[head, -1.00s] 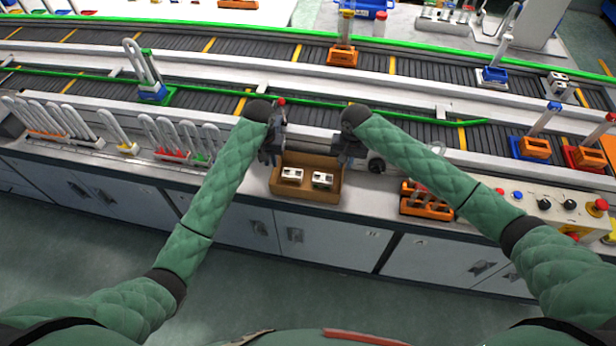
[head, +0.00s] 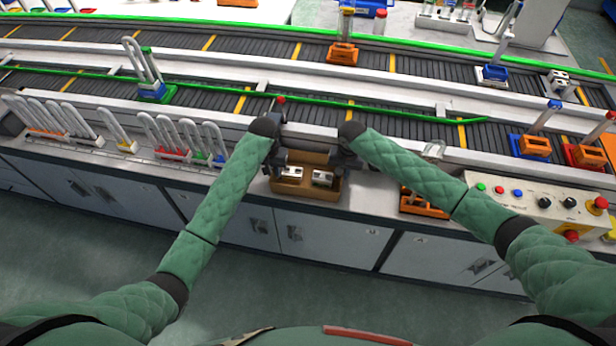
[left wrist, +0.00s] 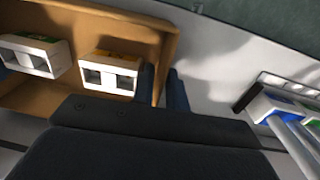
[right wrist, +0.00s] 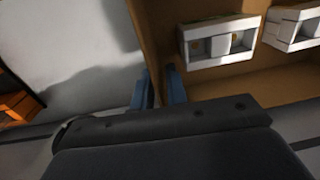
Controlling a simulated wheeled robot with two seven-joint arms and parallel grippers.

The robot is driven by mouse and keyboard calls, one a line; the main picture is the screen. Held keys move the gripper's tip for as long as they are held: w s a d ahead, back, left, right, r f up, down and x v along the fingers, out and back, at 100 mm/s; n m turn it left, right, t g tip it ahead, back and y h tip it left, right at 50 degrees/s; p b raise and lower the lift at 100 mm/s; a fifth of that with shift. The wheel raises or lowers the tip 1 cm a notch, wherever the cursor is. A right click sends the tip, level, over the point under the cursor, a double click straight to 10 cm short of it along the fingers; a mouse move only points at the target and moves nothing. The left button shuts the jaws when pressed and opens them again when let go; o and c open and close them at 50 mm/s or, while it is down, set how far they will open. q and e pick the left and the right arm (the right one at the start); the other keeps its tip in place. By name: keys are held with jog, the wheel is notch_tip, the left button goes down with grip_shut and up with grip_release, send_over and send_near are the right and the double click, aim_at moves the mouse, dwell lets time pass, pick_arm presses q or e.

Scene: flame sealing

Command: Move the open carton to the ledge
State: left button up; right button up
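The open carton (head: 306,194) is a brown box without a lid on the counter in front of the conveyor. It holds two white blocks with square openings (head: 292,172) (head: 322,178). My left gripper (head: 276,160) is at the carton's left wall, with blue fingers on both sides of that wall in the left wrist view (left wrist: 163,88). My right gripper (head: 343,165) is at the right wall, its fingers on both sides of it in the right wrist view (right wrist: 159,88). Both look shut on the walls, the finger gaps narrow. The fingertips are partly hidden. The carton appears level.
The conveyor (head: 220,98) with a green rail runs behind the carton, along a pale ledge (head: 230,119). Looped tools in a rack (head: 172,155) stand left. An orange holder (head: 424,205) and a button panel (head: 540,203) stand right.

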pick_arm(q)
jog(key=shift+f, duration=0.4)
pick_arm(e)
jog(key=shift+f, duration=0.4)
pick_arm(q)
grip_shut()
pick_arm(e)
grip_shut()
pick_arm(q)
jog(key=shift+r, duration=0.15)
pick_arm(e)
jog(key=shift+r, duration=0.15)
